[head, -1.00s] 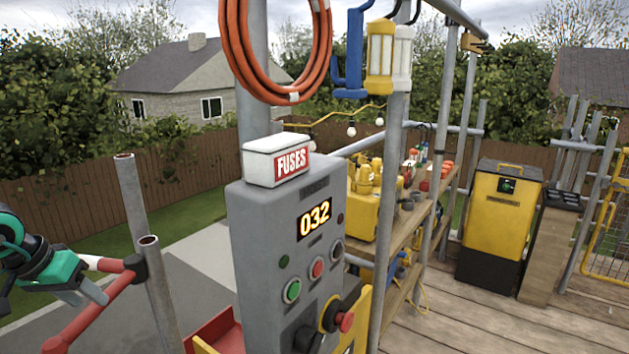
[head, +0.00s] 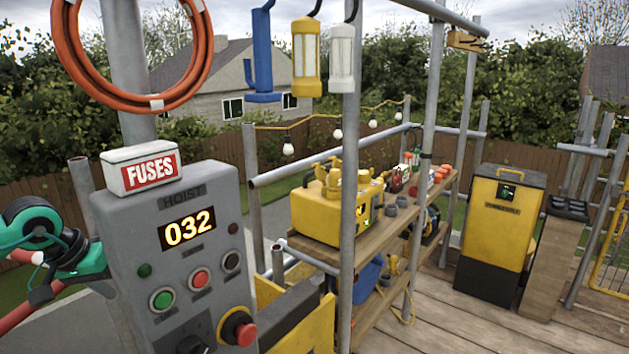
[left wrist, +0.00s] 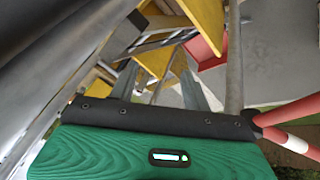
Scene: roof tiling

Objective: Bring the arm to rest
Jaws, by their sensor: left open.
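My left arm (head: 45,245), green and black, comes in at the left edge of the head view. Its forward end is partly hidden behind the grey hoist control box (head: 128,225). In the left wrist view my left gripper (left wrist: 160,88) has its two grey fingers spread apart with nothing held between them. Beyond the fingers are yellow and red surfaces, and a grey pole stands close to the right finger. My right gripper is not in either view.
The hoist box stands close, with a FUSES box (head: 141,172) on top and a red knob (head: 240,330). A red-and-white rail (left wrist: 290,140) runs beside the left gripper. Scaffold poles (head: 348,200) and a shelf (head: 335,250) with a yellow machine (head: 322,222) stand beyond.

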